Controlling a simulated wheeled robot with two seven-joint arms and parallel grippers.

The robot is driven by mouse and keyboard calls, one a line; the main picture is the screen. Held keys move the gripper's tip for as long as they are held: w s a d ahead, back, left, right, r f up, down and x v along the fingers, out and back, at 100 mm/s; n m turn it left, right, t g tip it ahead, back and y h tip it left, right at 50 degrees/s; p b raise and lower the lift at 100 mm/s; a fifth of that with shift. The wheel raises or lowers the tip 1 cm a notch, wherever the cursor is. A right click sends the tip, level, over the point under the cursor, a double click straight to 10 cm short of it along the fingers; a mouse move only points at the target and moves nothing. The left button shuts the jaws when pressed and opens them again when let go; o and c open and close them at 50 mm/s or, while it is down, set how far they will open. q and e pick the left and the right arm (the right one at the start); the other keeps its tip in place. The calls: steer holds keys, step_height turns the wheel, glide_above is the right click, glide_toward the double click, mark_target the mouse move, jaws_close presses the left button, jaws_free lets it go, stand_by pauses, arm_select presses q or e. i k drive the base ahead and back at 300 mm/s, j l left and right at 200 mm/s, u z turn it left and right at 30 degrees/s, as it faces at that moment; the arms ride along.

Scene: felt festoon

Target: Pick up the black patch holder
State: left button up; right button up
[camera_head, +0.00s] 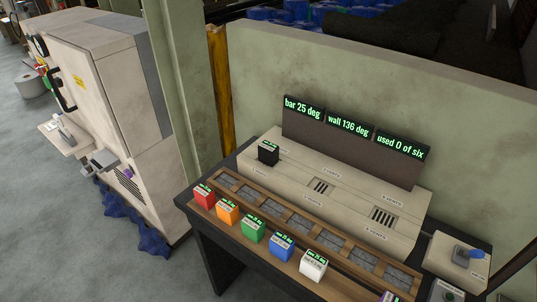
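A black block (268,153) with a small green-lettered display on top, which looks like the black patch holder, sits upright at the left end of the beige vented console (345,190). Red (203,197), orange (228,212), green (253,229), blue (282,246) and white (313,264) blocks with similar displays stand in a row along the front wooden ledge. Neither of my grippers is in view.
A wooden rack (257,198) with grey slots lies between the console and the colour row. A dark display panel (345,155) rises behind the console, reading "used 0 of six". Beige machine (105,90) at left; open floor (60,240) in front.

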mark_target(267, 152)
steer(key=z, duration=1.65)
steer(key=k+j, duration=0.25)
steer(key=j, duration=0.15)
steer(key=k+j, duration=0.2)
steer(key=j, duration=0.2)
steer(key=k+j, duration=0.25)
steer(key=j, duration=0.1)
